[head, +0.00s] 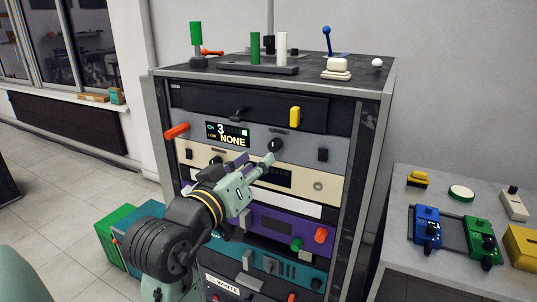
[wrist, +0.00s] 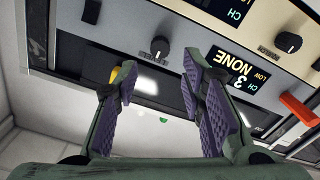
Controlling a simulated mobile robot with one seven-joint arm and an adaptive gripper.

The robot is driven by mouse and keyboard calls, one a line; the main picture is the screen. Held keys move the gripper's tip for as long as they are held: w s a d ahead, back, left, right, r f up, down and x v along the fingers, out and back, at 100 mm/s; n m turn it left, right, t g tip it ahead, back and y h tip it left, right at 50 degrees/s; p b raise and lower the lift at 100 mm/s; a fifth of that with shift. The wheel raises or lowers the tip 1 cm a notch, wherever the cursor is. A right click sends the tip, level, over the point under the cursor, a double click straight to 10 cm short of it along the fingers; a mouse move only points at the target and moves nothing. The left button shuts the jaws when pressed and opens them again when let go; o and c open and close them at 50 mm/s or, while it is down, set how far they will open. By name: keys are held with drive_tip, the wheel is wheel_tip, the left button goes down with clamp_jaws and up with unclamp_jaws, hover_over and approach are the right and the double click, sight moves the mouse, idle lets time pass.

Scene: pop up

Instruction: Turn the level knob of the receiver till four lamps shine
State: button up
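The receiver (head: 255,136) is a grey panel in the rack with a lit display (head: 228,134) reading "CH 3", "LOW" and "NONE". A row of small marks by the 3 is too small to tell as lit or dark. A round black knob (head: 274,145) sits right of the display; in the wrist view the knob (wrist: 161,46) appears upside down, left of the display (wrist: 239,76). Its label is not legible. My gripper (head: 258,158) is open and empty in front of the panel. In the wrist view its purple-padded fingers (wrist: 160,68) are spread to either side below the knob, apart from it.
An orange handle (head: 177,131) sticks out left of the display, and a yellow handle (head: 295,117) is above right of the knob. A cream panel (head: 305,185) lies below the receiver. Switches and a blue-topped lever (head: 327,41) stand on the rack. A side table (head: 400,190) holds coloured boxes.

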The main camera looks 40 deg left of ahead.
sight(273, 147)
drive_tip(key=x, duration=0.7)
drive_tip(key=shift+w+a+b, duration=0.1)
drive_tip(key=shift+w+b, duration=0.2)
drive_tip(key=shift+w, duration=0.15)
drive_tip(key=shift+c, duration=0.3)
drive_tip(key=c, duration=0.6)
drive_tip(key=m, duration=1.6)
drive_tip(key=shift+m, duration=0.3)
drive_tip(key=m, duration=0.3)
drive_tip(key=shift+a+m, duration=0.1)
drive_tip(key=shift+m, duration=0.2)
drive_tip(key=m, duration=0.6)
drive_tip(key=shift+m, duration=0.3)
drive_tip(key=o, duration=0.9)
